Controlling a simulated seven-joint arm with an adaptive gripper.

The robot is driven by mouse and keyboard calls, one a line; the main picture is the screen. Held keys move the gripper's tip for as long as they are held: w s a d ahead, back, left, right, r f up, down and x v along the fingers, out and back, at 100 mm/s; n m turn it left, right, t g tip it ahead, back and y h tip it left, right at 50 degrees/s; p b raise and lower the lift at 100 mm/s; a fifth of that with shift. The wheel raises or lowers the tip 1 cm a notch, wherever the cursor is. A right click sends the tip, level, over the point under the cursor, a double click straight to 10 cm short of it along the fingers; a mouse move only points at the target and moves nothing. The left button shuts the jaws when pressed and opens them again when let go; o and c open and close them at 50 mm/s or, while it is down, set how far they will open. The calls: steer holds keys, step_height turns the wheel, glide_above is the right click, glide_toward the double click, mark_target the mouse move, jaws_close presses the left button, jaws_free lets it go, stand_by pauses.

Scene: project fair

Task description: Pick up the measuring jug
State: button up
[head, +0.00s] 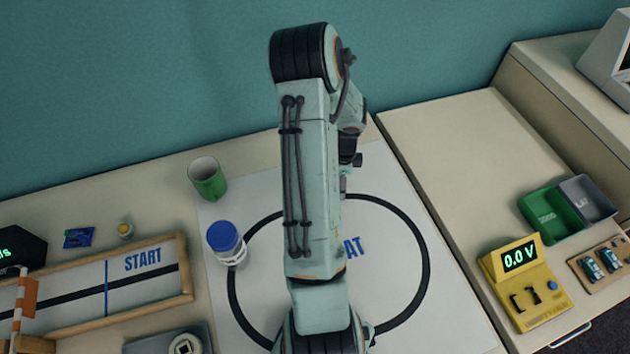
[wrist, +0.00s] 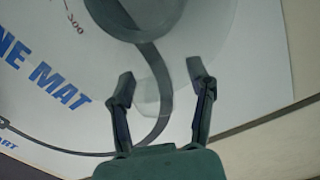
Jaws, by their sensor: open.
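The measuring jug (wrist: 155,32) shows only in part at the top of the wrist view, as a grey, see-through round body. A "300" mark shows to its left. My gripper (wrist: 160,78) is open in the wrist view, its two fingers spread below the round body. A clear, pale piece shows between the fingers, likely part of the jug; I cannot tell whether a finger touches it. In the head view my arm hides the jug and the fingers.
A white mat (head: 456,318) with a black ring lies under my arm. A green cup (head: 208,180) and a blue-lidded jar (head: 226,240) stand to the left. A yellow meter (head: 525,290) and green-grey tray (head: 553,222) sit right. A teal wall rises behind.

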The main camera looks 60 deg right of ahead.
jaws_close()
steer(key=shift+r, duration=0.2)
stand_by(0.3)
steer(key=shift+r, duration=0.9)
steer(key=s+a+r, duration=0.4)
steer(key=a+r, duration=0.6)
steer(key=a, duration=0.3)
steer(key=shift+s+a+r, duration=0.15)
steer(key=shift+r, duration=0.25)
